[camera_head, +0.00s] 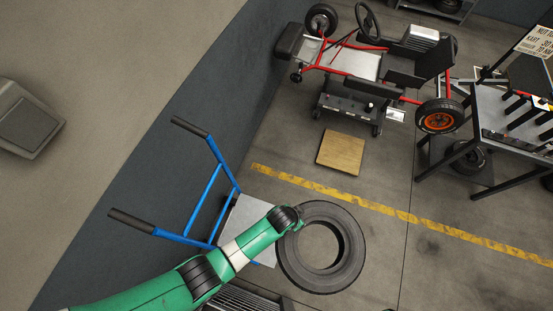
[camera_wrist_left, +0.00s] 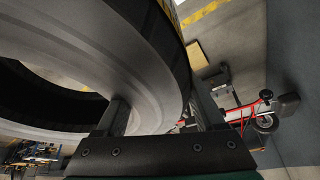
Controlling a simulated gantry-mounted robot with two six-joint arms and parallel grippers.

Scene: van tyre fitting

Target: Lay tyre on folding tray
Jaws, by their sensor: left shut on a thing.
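The black tyre (camera_head: 349,252) is right of the blue-framed trolley in the head view, its open ring facing up toward the camera. My left gripper (camera_head: 298,222) is shut on its upper left rim. In the left wrist view the tyre wall (camera_wrist_left: 150,70) passes between the two fingers of the gripper (camera_wrist_left: 162,110). The tyre appears held above the floor, but its height is hard to judge. A flat grey panel (camera_head: 240,222) lies by the blue frame, partly hidden by my left arm; I cannot tell whether it is the folding tray. My right gripper is out of view.
The blue frame (camera_head: 205,195) has two black handles. A go-kart (camera_head: 370,65) on a stand is at the top, with a wooden board (camera_head: 341,152) on the floor below it. A dark metal rack (camera_head: 490,125) stands right. Floor around the yellow line (camera_head: 400,214) is clear.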

